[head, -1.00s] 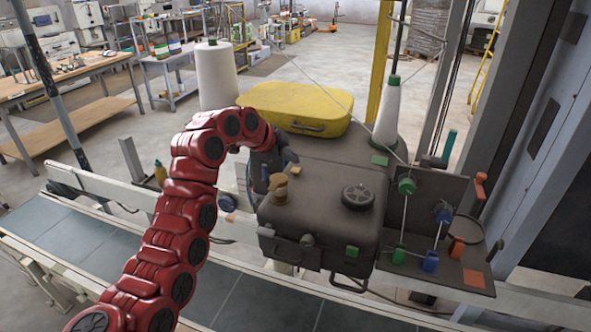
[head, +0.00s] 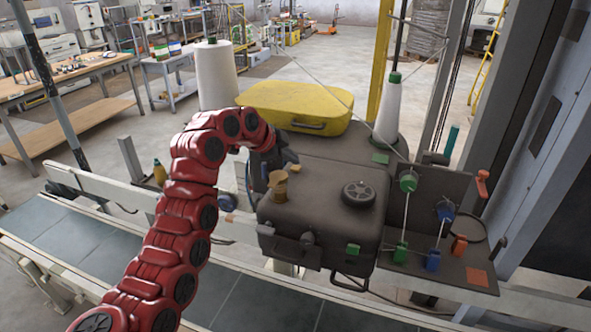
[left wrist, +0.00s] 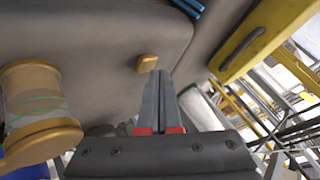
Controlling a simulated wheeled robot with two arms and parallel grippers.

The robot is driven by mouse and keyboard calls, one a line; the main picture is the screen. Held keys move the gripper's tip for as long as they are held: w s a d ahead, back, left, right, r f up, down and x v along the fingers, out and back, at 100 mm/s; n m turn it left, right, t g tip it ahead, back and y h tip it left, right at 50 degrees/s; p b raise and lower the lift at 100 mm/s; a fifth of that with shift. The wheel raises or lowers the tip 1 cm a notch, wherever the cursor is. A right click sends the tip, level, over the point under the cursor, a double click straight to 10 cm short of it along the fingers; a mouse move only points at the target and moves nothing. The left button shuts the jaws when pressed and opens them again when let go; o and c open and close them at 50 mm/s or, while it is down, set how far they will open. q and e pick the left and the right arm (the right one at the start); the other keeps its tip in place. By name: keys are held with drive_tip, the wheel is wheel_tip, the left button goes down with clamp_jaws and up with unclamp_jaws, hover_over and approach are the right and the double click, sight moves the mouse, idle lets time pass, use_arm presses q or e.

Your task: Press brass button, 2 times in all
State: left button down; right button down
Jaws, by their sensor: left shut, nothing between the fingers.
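The brass button (head: 293,168) is a small tan block on the dark machine's top, near its back left edge. In the left wrist view the button (left wrist: 147,63) stands out from the dark surface, just left of my fingertips. My left gripper (head: 270,163) is shut and empty at the machine's back left edge, left of the button. In the left wrist view its closed fingers (left wrist: 160,75) end close beside the button; I cannot tell whether they touch it. My right gripper is not in view.
A brass-coloured spool (head: 279,186) stands close to the button, large in the left wrist view (left wrist: 35,110). A black handwheel (head: 358,194) is to the right. A yellow case (head: 295,105) and white thread cones (head: 215,75) stand behind. A conveyor (head: 250,290) runs in front.

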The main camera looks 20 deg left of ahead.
sight(291, 169)
use_arm(q)
drive_tip(key=shift+f+b, duration=0.5)
drive_tip(key=shift+b, duration=0.25)
idle(0.7)
drive_tip(key=shift+r, duration=0.1)
drive_tip(key=shift+r+p, duration=0.55)
drive_tip(key=shift+r, duration=0.4)
wheel_tip(291, 169, up, 6)
drive_tip(key=p, duration=0.3)
drive_tip(key=shift+f, duration=0.1)
idle(4.2)
